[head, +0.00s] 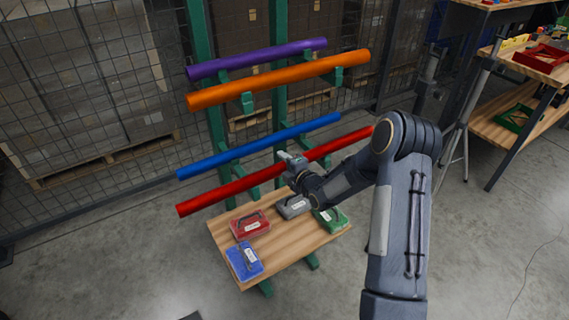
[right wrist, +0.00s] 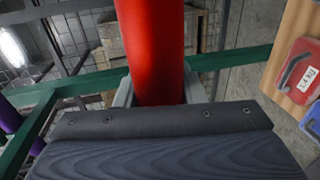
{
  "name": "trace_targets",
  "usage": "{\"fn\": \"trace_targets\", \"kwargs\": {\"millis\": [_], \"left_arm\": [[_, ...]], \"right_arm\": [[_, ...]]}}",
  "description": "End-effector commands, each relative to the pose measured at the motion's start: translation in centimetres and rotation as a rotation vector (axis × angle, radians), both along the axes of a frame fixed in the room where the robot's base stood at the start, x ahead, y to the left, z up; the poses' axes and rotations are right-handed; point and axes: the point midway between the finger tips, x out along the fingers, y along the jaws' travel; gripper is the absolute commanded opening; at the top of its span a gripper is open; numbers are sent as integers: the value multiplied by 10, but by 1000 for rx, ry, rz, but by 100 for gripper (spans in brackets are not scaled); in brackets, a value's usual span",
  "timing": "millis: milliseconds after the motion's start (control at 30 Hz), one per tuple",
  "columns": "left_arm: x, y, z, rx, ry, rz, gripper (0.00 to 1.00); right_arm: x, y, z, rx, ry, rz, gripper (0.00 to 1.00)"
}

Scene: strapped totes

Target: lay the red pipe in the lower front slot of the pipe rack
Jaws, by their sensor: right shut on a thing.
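The red pipe (head: 235,187) runs slantwise across the front of the green pipe rack (head: 280,103), low down, in front of and below the blue pipe (head: 255,147). My right gripper (head: 291,163) is shut around the pipe near its middle. In the right wrist view the red pipe (right wrist: 153,45) passes between the two fingers (right wrist: 158,92). The pipe is close to the rack's lower arms, near the lower front slot. I cannot tell whether it touches them. My left gripper is not in view.
An orange pipe (head: 285,80) and a purple pipe (head: 255,59) lie on the upper arms. Below stands a wooden shelf (head: 283,250) with red (head: 250,225), blue (head: 244,261), grey (head: 293,207) and green (head: 331,219) cases. A mesh fence (head: 90,95) is behind; a workbench (head: 515,125) stands right.

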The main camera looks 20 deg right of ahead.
Motion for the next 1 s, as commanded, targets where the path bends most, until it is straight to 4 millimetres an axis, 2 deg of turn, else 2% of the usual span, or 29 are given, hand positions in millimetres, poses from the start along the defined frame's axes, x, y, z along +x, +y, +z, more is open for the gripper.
{"fn": "trace_targets", "kwargs": {"millis": [67,100,300,633,1000], "left_arm": [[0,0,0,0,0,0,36],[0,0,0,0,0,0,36],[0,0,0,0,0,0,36],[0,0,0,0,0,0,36],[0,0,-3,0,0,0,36]], "right_arm": [[1,0,2,0,-5,0,0],[1,0,2,0,-5,0,37],[0,0,2,-1,-3,0,61],[-5,-1,0,0,2,-1,61],[-61,-9,13,-1,-2,0,61]]}}
